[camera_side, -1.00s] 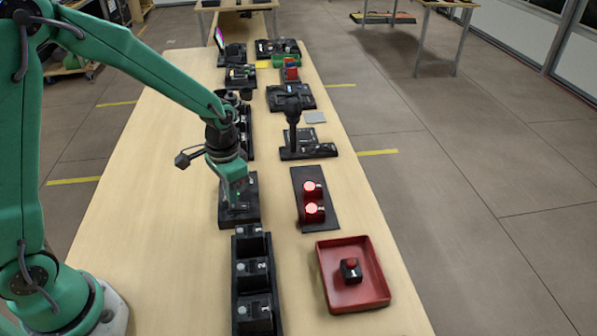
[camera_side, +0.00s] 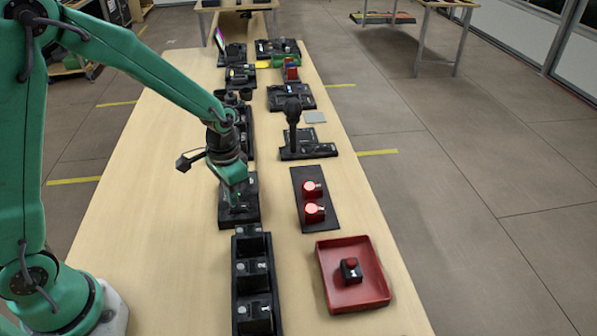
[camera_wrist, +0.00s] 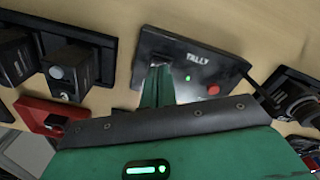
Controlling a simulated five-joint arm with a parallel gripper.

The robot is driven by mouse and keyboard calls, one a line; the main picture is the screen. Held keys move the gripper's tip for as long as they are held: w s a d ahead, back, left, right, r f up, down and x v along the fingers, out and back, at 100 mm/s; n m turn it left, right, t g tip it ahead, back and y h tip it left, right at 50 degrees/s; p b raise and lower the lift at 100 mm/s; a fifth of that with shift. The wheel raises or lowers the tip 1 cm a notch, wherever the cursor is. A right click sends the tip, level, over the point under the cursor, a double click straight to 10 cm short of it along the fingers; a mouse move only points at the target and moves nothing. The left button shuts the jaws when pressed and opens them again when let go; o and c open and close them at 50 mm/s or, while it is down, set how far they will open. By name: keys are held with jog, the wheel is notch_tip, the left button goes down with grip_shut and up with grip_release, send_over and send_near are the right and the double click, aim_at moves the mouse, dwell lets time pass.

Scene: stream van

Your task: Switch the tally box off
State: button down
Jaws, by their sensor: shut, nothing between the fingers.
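The tally box (camera_wrist: 229,66) is a flat black unit marked TALLY, with a small green light, a red round spot and a pale spot near my gripper's edge. In the side view the tally box (camera_side: 252,213) lies on the bench under my gripper (camera_side: 237,203). In the wrist view my gripper (camera_wrist: 157,72) is shut and empty, its tips over the box's left part, left of the lettering. The tips hide whatever lies beneath them, and I cannot tell whether they touch it.
A black rack of numbered blocks (camera_side: 237,288) stands in front of the box. A black plate with two red lamps (camera_side: 314,189) is to the right. A red tray (camera_side: 374,262) holds a button box (camera_side: 351,271). Bare bench lies to the left (camera_side: 150,230).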

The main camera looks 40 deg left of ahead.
jog(key=shift+f, duration=0.6)
dwell(0.5)
jog(key=shift+r, duration=3.55)
jog(key=s+a+r+n+t, duration=0.3)
jog(key=s+r+t, duration=0.2)
jog(key=s+r, duration=0.8)
jog(key=shift+s+r+t, duration=0.3)
jog(key=shift+s+r, duration=0.05)
jog(key=shift+s, duration=1.2)
